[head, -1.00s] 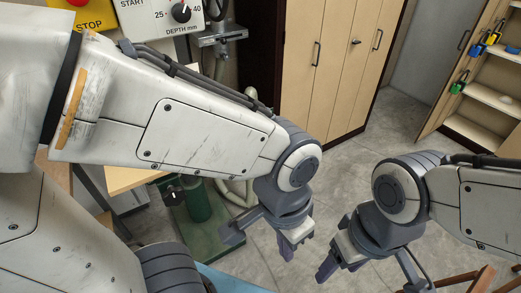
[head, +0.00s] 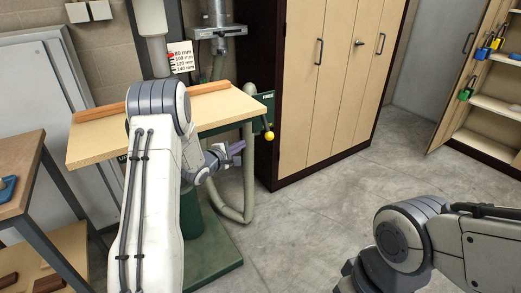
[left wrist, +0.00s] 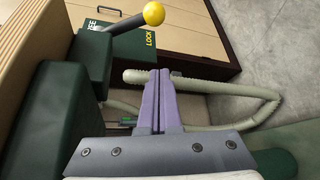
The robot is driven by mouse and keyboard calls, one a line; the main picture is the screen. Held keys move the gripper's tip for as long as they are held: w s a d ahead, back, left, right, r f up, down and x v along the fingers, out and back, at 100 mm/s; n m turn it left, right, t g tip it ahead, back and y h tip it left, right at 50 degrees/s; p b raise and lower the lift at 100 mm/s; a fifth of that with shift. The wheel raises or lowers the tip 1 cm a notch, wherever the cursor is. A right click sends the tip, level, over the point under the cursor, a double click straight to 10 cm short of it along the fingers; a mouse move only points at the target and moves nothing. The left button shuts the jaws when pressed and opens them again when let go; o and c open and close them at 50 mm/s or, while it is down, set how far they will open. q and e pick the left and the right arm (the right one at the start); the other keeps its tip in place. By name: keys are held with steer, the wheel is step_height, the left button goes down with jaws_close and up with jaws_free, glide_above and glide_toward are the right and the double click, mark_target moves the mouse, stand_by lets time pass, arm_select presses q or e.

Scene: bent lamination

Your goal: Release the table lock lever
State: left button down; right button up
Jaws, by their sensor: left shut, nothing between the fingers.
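The table lock lever (head: 269,135) is a grey rod with a yellow ball knob on the right side of the green machine under the wooden table. In the left wrist view the lever (left wrist: 154,13) sticks out from a dark green block, its knob near the LOCK end of a plate marked FREE and LOCK. My left gripper (head: 238,148) is shut and empty, left of and slightly below the knob. In the left wrist view its purple fingers (left wrist: 159,74) lie together, apart from the lever. My right gripper's fingers are below the head view's edge.
The wooden machine table (head: 95,145) has a fence (head: 208,88) across it. A pale hose (head: 249,180) hangs close behind my left gripper. A tall wooden cabinet (head: 330,80) stands to the right. The floor (head: 310,215) in front of it is clear.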

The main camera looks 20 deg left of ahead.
mark_target(265, 123)
arm_select(q)
steer(key=shift+a, duration=0.2)
steer(key=shift+w, duration=0.1)
steer(key=w+d, duration=0.5)
steer(key=w, duration=0.2)
steer(key=shift+w+f, duration=0.2)
steer(key=shift+w, duration=0.2)
stand_by(0.5)
